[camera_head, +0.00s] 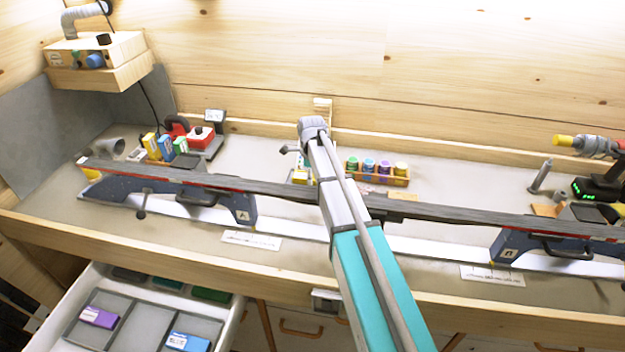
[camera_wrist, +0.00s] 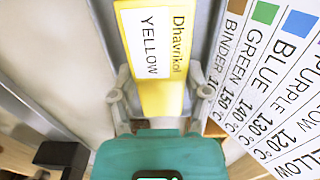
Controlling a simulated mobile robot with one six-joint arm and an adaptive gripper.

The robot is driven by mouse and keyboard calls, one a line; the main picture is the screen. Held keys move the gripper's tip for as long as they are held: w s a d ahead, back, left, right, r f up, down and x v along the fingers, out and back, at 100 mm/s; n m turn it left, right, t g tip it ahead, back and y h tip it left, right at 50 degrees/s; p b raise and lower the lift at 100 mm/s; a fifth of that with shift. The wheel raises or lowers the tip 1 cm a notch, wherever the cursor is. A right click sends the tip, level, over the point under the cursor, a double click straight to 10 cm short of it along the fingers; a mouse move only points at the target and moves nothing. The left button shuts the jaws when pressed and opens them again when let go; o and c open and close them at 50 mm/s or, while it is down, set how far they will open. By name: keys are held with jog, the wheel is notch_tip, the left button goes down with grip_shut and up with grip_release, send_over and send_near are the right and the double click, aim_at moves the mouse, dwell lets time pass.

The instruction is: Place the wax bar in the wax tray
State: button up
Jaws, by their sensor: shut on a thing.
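The wax bar (camera_wrist: 166,92) is yellow with a white label reading YELLOW. In the wrist view my gripper (camera_wrist: 158,76) is shut on it, one finger on each long side, and its far end runs past the top edge. In the head view my gripper is hidden behind my arm. A small yellow patch (camera_head: 300,177) shows beside my arm there; I cannot tell if it is the held bar. Yellow, blue and green blocks (camera_head: 163,147) stand in a holder at the back left. I cannot tell which container is the wax tray.
A long dark ski (camera_head: 450,212) lies across blue supports (camera_head: 240,205) along the bench. A rack of small jars (camera_head: 377,172) stands behind it. The open drawer (camera_head: 115,325) holds purple and blue bars in compartments. A temperature chart (camera_wrist: 268,90) fills the wrist view's right side.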

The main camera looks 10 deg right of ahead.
jog(key=shift+f, duration=0.2)
jog(key=o, duration=1.2)
jog(key=shift+r, duration=0.15)
notch_tip(320, 180, up, 12)
jog(key=p, duration=1.2)
dwell(0.3)
